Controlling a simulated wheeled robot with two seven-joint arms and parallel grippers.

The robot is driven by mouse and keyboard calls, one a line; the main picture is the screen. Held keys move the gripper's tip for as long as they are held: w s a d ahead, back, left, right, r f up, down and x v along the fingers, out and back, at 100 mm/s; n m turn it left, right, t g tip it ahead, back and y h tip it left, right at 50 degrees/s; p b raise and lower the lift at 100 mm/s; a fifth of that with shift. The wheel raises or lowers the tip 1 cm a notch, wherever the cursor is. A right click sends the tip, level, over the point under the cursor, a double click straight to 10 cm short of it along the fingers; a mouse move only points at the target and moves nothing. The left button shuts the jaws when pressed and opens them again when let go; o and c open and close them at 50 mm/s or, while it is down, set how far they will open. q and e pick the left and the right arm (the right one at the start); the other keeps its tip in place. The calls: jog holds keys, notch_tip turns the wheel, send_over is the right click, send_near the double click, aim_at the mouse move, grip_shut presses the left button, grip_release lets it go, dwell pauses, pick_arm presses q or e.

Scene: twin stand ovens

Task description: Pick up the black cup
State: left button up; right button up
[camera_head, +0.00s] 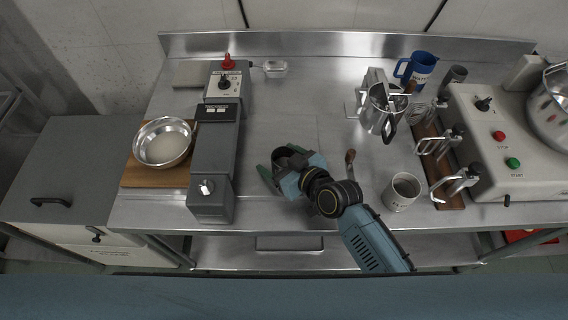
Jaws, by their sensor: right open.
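The black cup (284,156) appears as a dark, round-rimmed shape on the steel table, just left of the middle. My right gripper (277,165) reaches in from the lower right and is open. Its greenish fingertips show on either side of the cup, one at its lower left and one at its upper right. The gripper body hides part of the cup, and I cannot tell whether the fingers touch it. My left gripper is not in view.
A long grey machine (215,150) and a metal bowl (163,142) on a wooden board stand left. A white cup (402,191) stands right of my arm. A metal pitcher (381,112), blue mug (419,69) and dark grey cylinder (454,77) are farther back.

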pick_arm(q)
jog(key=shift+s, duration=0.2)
